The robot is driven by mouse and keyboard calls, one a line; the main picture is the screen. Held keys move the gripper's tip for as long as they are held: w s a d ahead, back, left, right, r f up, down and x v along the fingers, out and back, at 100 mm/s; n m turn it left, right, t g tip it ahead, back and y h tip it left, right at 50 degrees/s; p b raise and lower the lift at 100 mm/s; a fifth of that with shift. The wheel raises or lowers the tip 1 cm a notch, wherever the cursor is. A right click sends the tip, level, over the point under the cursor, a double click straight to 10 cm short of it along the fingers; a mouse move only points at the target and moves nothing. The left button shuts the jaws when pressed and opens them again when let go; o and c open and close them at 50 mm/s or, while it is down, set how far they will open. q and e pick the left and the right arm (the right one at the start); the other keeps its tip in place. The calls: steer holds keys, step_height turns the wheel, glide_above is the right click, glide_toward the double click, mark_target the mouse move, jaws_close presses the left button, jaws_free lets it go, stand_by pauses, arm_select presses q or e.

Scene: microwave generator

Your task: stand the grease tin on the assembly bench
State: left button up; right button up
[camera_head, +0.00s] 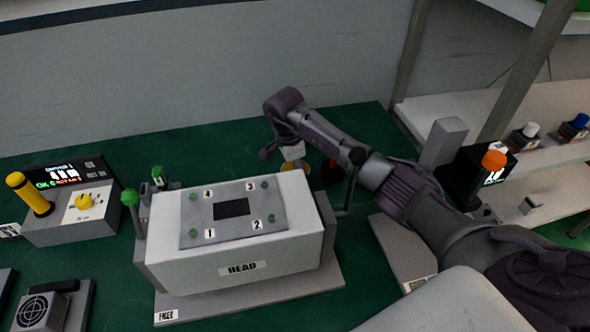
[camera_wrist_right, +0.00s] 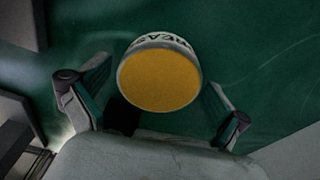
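The grease tin (camera_wrist_right: 160,80) shows in the right wrist view as a round yellow face with a white lettered side. Part of it shows in the head view as a small yellow patch (camera_head: 294,165) behind the grey machine. My right gripper (camera_wrist_right: 152,108) is open, with its fingers on either side of the tin and visible gaps between them. In the head view my right gripper (camera_head: 283,142) is over the far part of the green assembly bench (camera_head: 110,150). The tin's base is hidden, so its contact with the bench cannot be told. My left gripper is out of view.
A grey machine marked HEAD (camera_head: 240,268) stands in front of the tin. A control box (camera_head: 75,210) stands at the left. Shelves (camera_head: 540,140) are at the right. Green bench is clear behind the machine.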

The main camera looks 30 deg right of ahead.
steer(key=shift+r, duration=0.6)
step_height(320, 180, up, 11)
steer(key=a+b, duration=0.1)
steer(key=shift+a, duration=0.2)
